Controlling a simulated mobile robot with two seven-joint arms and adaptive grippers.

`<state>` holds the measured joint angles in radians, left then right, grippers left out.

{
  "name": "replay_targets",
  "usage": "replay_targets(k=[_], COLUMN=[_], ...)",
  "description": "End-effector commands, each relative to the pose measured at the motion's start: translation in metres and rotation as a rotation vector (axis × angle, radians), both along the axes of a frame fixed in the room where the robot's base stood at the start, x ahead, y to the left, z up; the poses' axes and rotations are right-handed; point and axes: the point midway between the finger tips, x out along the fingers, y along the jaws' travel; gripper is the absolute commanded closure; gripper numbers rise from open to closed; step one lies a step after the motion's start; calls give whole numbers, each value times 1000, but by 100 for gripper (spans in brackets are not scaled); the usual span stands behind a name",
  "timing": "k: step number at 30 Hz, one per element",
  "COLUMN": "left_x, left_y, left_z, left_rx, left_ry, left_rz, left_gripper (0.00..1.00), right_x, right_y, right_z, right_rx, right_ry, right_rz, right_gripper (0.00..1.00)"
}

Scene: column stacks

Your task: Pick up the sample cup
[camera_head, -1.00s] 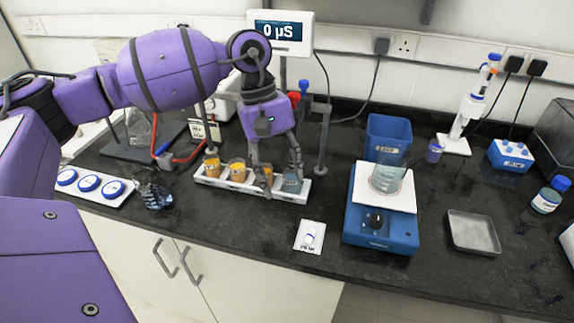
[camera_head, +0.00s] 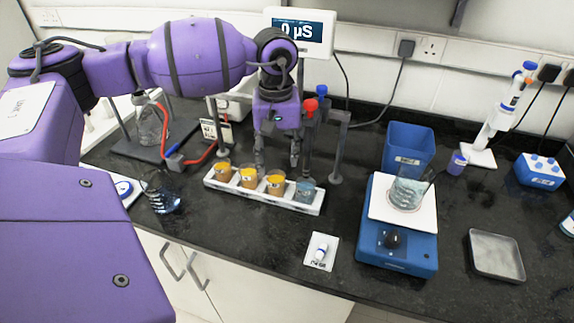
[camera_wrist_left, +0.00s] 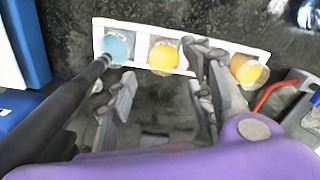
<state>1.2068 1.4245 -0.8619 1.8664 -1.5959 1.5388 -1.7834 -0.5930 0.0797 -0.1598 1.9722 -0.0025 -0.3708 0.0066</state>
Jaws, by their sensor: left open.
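A white rack (camera_head: 262,201) holds several small cups in a row. Three cups hold amber-yellow contents: the left one (camera_head: 223,171), the second (camera_head: 249,178) and the third (camera_head: 276,184). The right-end cup (camera_head: 305,191) is blue. I cannot tell which is the sample cup. My left gripper (camera_head: 277,160) is open and empty, pointing down just behind the rack near the third cup. In the left wrist view its spread fingers (camera_wrist_left: 163,95) show below the blue cup (camera_wrist_left: 116,47) and a yellow cup (camera_wrist_left: 163,54). The right gripper is out of view.
A stand with red and blue probes (camera_head: 311,108) is close right of my gripper. A blue stirrer (camera_head: 398,247) carries a beaker (camera_head: 408,190). A small vial on a white card (camera_head: 320,252) lies in front. A metal tray (camera_head: 497,254) is at right.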

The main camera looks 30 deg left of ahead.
Motion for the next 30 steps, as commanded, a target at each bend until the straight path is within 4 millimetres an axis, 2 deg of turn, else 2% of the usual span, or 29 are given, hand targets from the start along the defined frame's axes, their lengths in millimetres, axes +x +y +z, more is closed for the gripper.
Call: replay_targets(k=[7,13,18,26,30], left_x=[-1,-1,-1,-1,0], left_y=[0,0,0,0,0], left_z=[-19,-51,-70,-73,-72], left_rx=[0,-1,-1,-1,-1], left_ry=[2,2,1,1,-1], left_rz=[1,1,1,1,1], left_gripper=[53,53,53,53,70], right_x=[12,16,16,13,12], right_y=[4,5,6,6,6], right_z=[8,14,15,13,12], right_rx=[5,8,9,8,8], right_ry=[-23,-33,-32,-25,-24], right_rz=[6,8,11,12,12], right_gripper=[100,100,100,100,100])
